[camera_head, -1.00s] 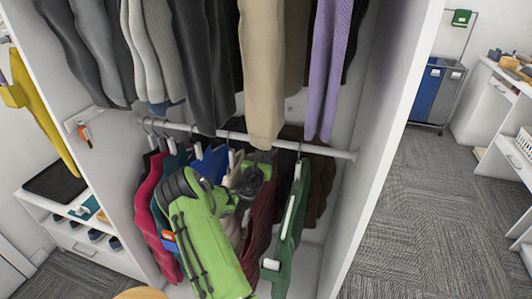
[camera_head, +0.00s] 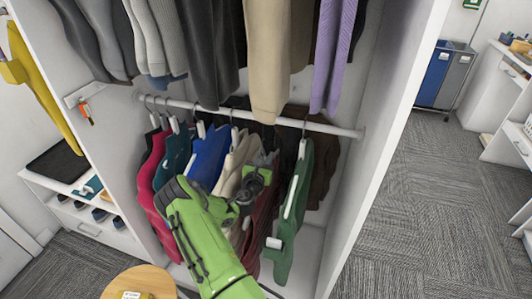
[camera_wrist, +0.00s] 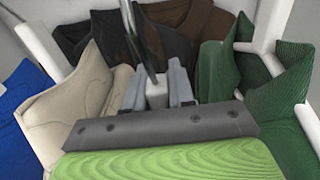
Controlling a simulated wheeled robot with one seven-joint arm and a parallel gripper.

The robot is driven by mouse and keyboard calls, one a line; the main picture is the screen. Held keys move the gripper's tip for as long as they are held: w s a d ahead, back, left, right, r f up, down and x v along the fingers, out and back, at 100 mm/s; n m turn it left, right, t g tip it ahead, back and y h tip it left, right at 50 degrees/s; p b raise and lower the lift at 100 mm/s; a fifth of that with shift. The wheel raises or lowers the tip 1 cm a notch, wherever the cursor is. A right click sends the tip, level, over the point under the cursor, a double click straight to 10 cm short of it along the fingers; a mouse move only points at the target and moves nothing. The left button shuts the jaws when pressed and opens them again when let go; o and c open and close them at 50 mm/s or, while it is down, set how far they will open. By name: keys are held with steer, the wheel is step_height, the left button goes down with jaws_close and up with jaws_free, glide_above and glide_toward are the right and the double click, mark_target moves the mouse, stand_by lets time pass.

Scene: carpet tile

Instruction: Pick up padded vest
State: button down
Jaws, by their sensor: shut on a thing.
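My gripper (camera_head: 266,168) is among the clothes on the lower rail, between a beige garment (camera_head: 236,160) and a dark green one (camera_head: 297,190). In the wrist view its fingers (camera_wrist: 158,90) are shut on a pale block at the base of a hanger hook. A maroon garment (camera_head: 262,222) hangs just below and behind my gripper in the head view. In the wrist view the beige garment (camera_wrist: 85,100) shows stitched lines. I cannot tell for certain which garment is the padded vest; my wrist hides what hangs directly under the fingers.
Pink (camera_head: 152,172), teal (camera_head: 174,160) and blue (camera_head: 209,157) garments hang to the left on the lower rail (camera_head: 330,127). Brown and black ones hang behind. Longer clothes hang above. The white wardrobe side panel (camera_head: 385,120) stands to the right. A round wooden table (camera_head: 140,278) is at the lower left.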

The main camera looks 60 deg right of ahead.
steer(key=a, duration=0.5)
steer(key=s+a, duration=0.1)
steer(key=a, duration=0.4)
steer(key=s+a, duration=0.1)
steer(key=a, duration=0.4)
steer(key=shift+s+a+f, duration=0.25)
steer(key=shift+a+f, duration=0.15)
steer(key=shift+d, duration=0.15)
